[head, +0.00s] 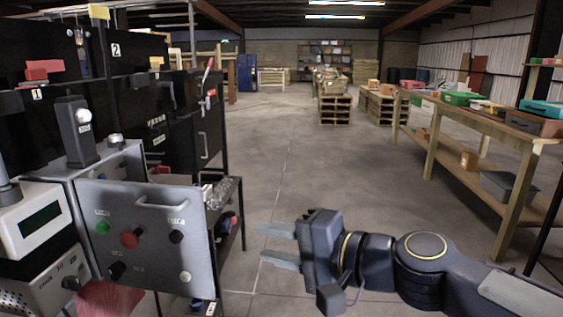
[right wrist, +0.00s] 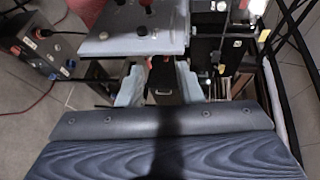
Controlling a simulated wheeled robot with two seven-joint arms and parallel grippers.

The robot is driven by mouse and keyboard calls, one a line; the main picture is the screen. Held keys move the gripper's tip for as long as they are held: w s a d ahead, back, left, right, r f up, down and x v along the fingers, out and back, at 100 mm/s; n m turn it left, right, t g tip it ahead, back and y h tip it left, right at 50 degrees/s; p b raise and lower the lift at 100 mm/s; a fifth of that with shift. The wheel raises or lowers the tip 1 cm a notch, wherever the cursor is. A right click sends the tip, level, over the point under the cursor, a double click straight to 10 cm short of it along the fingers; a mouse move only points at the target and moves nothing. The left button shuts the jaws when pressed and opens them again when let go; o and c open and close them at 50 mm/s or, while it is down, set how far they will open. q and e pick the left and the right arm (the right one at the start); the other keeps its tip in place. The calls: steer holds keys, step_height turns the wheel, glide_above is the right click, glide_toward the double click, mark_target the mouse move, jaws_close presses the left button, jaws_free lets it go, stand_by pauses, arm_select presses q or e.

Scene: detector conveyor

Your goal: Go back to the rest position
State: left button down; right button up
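My right gripper (head: 279,245) is at the lower middle of the head view, its arm coming in from the right. Its two fingers point left and stand apart with nothing between them. In the right wrist view the fingers of the right gripper (right wrist: 160,85) are also spread and empty. A grey control panel (head: 150,245) with a handle and several knobs stands to the left of the gripper, with a gap between them. My left gripper is not in the head view.
Black cabinets (head: 150,110) and a white box with a display (head: 35,220) fill the left side. A long wooden workbench (head: 480,125) with boxes runs along the right. Pallets (head: 335,108) stand farther back. The concrete floor (head: 290,165) between them is clear.

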steer(key=s+d+r+n+g+h+p, duration=0.1)
steer(key=s+d+n+h+p, duration=0.1)
steer(key=s+d+h+p, duration=0.3)
steer(key=s+d+r+n+g+h+p, duration=0.1)
steer(key=s+d+h+p, duration=0.3)
steer(key=s+d+p, duration=0.8)
steer(key=d+n+p, duration=0.1)
steer(key=d+p, duration=0.3)
steer(key=p, duration=0.3)
steer(key=shift+d+n+g+h, duration=0.3)
steer(key=shift+n+h, duration=0.1)
steer(key=shift+w+r, duration=0.1)
steer(key=shift+r, duration=0.1)
